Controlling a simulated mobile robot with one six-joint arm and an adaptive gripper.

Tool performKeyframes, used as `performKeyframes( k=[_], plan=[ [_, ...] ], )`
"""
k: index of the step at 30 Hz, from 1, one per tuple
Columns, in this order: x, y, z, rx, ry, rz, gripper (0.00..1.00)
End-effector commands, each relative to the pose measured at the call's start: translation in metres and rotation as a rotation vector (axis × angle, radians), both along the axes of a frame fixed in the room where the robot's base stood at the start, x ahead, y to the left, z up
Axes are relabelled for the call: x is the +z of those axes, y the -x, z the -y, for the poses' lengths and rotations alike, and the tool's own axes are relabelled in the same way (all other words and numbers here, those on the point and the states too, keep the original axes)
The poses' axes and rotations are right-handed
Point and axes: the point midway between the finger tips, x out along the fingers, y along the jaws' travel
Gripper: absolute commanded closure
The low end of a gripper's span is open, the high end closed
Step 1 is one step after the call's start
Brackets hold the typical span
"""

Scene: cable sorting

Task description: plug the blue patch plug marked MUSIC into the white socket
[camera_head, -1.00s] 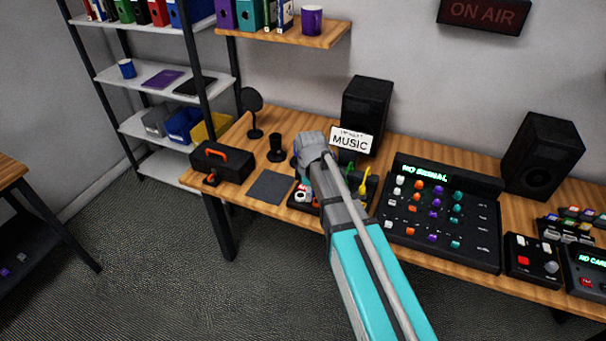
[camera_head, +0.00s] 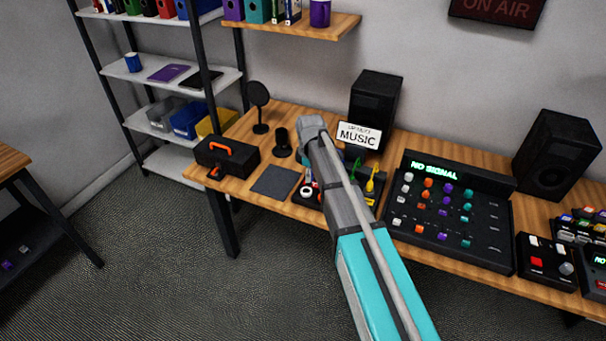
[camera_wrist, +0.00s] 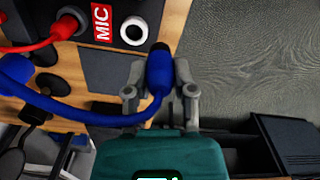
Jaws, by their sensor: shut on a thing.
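In the wrist view my gripper (camera_wrist: 160,88) is shut on a blue plug (camera_wrist: 158,72), whose blue cable loops off to the left. The plug's dark tip points toward the top of the picture. The white socket (camera_wrist: 133,31), a white ring around a dark hole, lies just up and left of the tip; the tip is beside the ring, not in its hole. In the head view my arm hides the plug and most of the gripper. A white card reading MUSIC (camera_head: 358,134) shows behind the arm; I cannot tell what it is fixed to.
A red plug (camera_wrist: 66,26) sits left of the red MIC label (camera_wrist: 101,22). In the head view a black mixer (camera_head: 450,210) stands right of my arm, a toolbox (camera_head: 226,158) left and a speaker (camera_head: 375,105) behind. A grey mat (camera_head: 275,181) lies clear.

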Motion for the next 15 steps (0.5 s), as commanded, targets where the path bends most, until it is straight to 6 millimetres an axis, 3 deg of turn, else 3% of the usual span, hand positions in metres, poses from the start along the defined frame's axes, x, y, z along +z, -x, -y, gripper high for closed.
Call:
performKeyframes(
  k=[1, 6, 15],
  plan=[
    [-0.010, -0.019, -0.005, 0.000, 0.000, 0.000, 1.00],
    [-0.019, -0.043, -0.011, 0.000, 0.000, -0.001, 1.00],
    [-0.018, -0.046, -0.012, 0.001, 0.000, -0.001, 1.00]
  ],
)
